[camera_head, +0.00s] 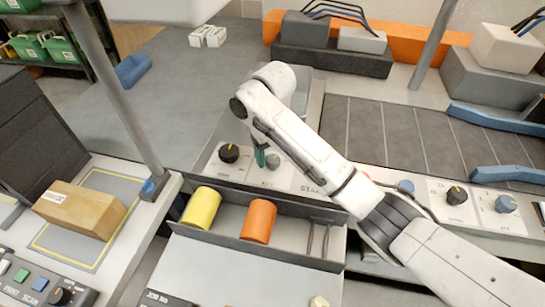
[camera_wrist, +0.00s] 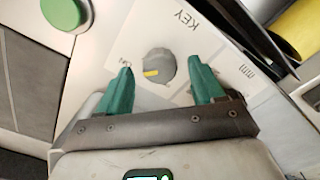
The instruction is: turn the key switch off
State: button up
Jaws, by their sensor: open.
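The key switch (camera_wrist: 165,60) is a round grey knob with a yellow pointer mark, on a pale panel lettered KEY. Its pointer aims left in the wrist view, toward a small label too small to read surely. In the head view the grey knob (camera_head: 273,161) shows beside my green fingertips. My gripper (camera_wrist: 160,64) is open, with one green finger on each side of the knob; no contact is visible. In the head view my gripper (camera_head: 260,156) reaches down to the panel, and the arm hides part of it.
A black knob (camera_head: 229,153) sits left of the key switch. A green button (camera_wrist: 66,12) lies near it in the wrist view. In front is a tray (camera_head: 300,254) with a yellow cylinder (camera_head: 201,208) and an orange cylinder (camera_head: 258,221). A grey post (camera_head: 118,90) stands at left.

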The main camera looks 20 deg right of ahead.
jog(key=shift+f, duration=0.45)
jog(key=c, duration=1.1)
jog(key=shift+o, duration=0.2)
